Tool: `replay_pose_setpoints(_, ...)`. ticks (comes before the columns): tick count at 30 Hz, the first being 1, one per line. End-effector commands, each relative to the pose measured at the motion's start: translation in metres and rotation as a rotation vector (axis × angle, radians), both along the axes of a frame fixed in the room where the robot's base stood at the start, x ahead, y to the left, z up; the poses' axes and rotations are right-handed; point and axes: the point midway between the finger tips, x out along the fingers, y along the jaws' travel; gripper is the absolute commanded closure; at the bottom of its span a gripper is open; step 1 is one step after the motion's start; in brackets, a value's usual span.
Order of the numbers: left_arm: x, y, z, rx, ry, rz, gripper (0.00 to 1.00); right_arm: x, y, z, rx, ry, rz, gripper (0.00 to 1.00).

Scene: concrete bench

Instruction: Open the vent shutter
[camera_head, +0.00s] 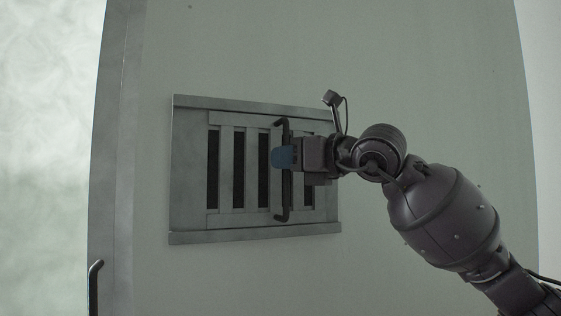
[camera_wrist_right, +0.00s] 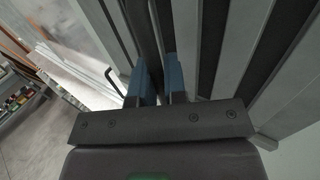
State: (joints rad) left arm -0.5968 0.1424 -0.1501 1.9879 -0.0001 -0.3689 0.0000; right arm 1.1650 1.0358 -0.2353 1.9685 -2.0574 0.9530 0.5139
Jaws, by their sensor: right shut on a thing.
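The vent shutter (camera_head: 223,218) is a grey metal panel with vertical slats on a pale door-like wall. Dark gaps show between its slats in the head view, and its slats (camera_wrist_right: 205,45) also show in the right wrist view. A dark vertical bar handle (camera_head: 282,215) stands on its right half. My right gripper (camera_head: 283,157), with blue fingertips, is shut on this handle near its middle. In the right wrist view the blue fingers (camera_wrist_right: 160,82) stand on both sides of the dark bar. My left gripper is not in view.
A second dark handle (camera_head: 94,285) is at the lower left edge of the pale panel (camera_head: 440,90). The wrist view shows floor (camera_wrist_right: 45,140) and shelves with small items (camera_wrist_right: 18,98) at the left. The panel around the shutter is clear.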

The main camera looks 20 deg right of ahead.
Motion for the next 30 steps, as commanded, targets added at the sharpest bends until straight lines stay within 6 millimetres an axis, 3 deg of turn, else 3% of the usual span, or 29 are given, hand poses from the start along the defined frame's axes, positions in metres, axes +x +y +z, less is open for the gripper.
replay_pose_setpoints(2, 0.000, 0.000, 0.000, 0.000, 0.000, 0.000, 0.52, 0.000, 0.000, -0.001, -0.002, 0.002, 0.000, 1.00)
replay_pose_setpoints(3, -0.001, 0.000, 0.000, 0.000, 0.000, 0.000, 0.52, 0.000, 0.000, -0.001, -0.002, 0.002, 0.000, 0.81)
replay_pose_setpoints(7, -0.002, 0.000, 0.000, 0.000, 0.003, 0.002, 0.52, 0.000, 0.001, 0.000, -0.001, 0.002, 0.000, 0.64)
replay_pose_setpoints(19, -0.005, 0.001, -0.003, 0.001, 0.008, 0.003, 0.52, -0.007, -0.005, -0.001, -0.001, 0.001, -0.001, 0.64)
replay_pose_setpoints(30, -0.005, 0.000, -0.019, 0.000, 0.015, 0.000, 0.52, -0.057, -0.043, -0.003, -0.002, 0.002, -0.003, 0.64)
